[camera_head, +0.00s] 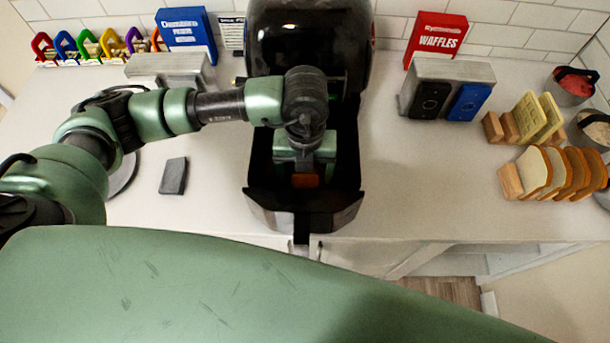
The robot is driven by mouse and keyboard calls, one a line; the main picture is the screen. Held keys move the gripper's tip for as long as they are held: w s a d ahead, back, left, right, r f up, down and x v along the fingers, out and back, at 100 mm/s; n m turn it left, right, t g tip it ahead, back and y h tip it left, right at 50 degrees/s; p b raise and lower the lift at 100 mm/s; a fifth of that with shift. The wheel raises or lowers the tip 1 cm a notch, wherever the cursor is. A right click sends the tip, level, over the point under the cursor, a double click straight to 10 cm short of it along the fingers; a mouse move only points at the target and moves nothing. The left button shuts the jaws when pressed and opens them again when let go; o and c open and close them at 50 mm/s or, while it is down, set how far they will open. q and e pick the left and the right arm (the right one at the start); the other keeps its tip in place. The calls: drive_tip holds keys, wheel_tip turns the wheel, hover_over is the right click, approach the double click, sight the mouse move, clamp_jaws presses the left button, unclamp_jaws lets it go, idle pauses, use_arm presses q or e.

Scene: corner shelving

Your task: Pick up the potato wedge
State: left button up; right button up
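My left arm reaches in from the left, and my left gripper (304,160) points down into the open dark drawer (262,172) of a black appliance. A small orange-brown piece (305,181), which may be the potato wedge, shows right at the gripper's lower end inside the drawer. The fingertips are mostly hidden by the wrist, so I cannot tell whether they are around the piece or just above it. My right gripper is not in view.
The black appliance body (310,38) stands behind the drawer. A toaster (455,68), bread slices (560,170), waffles (530,116) and a red waffle box (435,38) are at right. A blue box (187,32) and a dark block (173,176) are at left. Counter around the drawer is mostly clear.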

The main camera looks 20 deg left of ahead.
use_arm(q)
drive_tip(key=c, duration=1.2)
drive_tip(key=shift+r, duration=0.1)
